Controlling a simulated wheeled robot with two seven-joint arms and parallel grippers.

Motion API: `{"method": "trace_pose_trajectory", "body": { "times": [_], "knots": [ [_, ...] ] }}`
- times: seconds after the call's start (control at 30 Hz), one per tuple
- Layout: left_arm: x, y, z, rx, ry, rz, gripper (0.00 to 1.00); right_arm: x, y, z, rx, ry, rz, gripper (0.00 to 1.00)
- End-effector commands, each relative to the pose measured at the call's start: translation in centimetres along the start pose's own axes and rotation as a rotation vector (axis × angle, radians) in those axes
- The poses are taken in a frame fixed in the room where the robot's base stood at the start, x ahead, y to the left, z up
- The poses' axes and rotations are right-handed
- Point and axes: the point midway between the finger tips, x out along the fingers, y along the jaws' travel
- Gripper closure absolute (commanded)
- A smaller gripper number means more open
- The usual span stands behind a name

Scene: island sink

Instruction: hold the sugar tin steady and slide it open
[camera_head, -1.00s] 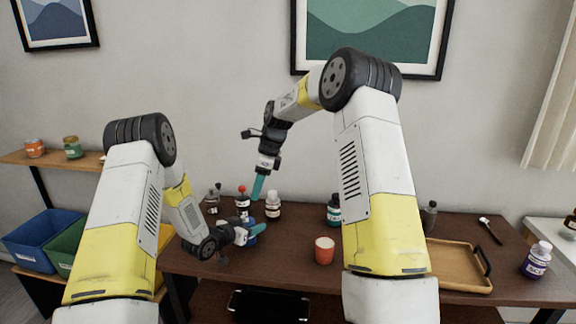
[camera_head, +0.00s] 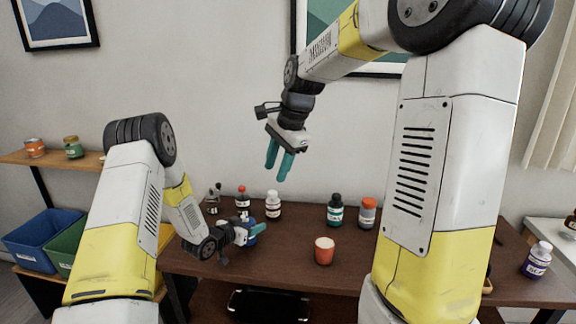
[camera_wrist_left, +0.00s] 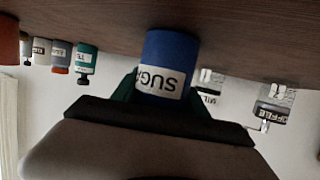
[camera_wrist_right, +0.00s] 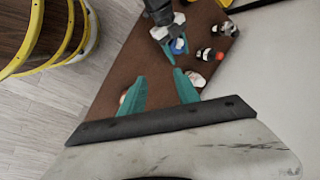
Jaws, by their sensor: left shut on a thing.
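The blue sugar tin (camera_head: 250,239) stands on the brown table, partly hidden by my left gripper (camera_head: 254,231). The left wrist view shows it close, with its white label reading SUGA (camera_wrist_left: 168,60) between the fingers. My left gripper is shut around its side. My right gripper (camera_head: 278,168) is open and empty, in the air above and to the right of the tin. In the right wrist view the tin (camera_wrist_right: 179,46) lies beyond my open fingers (camera_wrist_right: 160,90). I cannot tell whether its lid is open.
Near the tin are a red-capped bottle (camera_head: 242,197), a white-capped bottle (camera_head: 273,206) and a grey-topped bottle (camera_head: 213,199). My right arm covers much of the table's right side.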

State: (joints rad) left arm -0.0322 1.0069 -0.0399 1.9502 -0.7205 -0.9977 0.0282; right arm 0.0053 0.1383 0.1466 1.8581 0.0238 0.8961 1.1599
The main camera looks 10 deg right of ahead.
Motion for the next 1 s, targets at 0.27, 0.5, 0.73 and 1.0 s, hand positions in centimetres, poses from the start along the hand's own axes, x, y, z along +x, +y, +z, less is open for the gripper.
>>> {"method": "trace_pose_trajectory", "body": {
  "times": [0.27, 0.5, 0.73, 1.0],
  "knots": [
    [0.0, 0.0, 0.0, 0.000, 0.001, 0.000, 0.94, -3.6, 3.4, 1.3, -0.215, 0.050, -0.035, 0.62],
    [0.0, 0.0, 0.0, 0.000, 0.001, 0.000, 0.94, -4.7, 4.9, 1.8, -0.305, 0.070, -0.046, 0.62],
    [0.0, 0.0, 0.0, 0.000, 0.001, 0.000, 0.94, -4.8, 5.1, 1.9, -0.317, 0.072, -0.046, 0.62],
    [0.0, 0.0, 0.0, 0.000, 0.001, 0.000, 0.23, -4.8, 5.1, 1.9, -0.316, 0.072, -0.046, 0.62]
  ]
}}
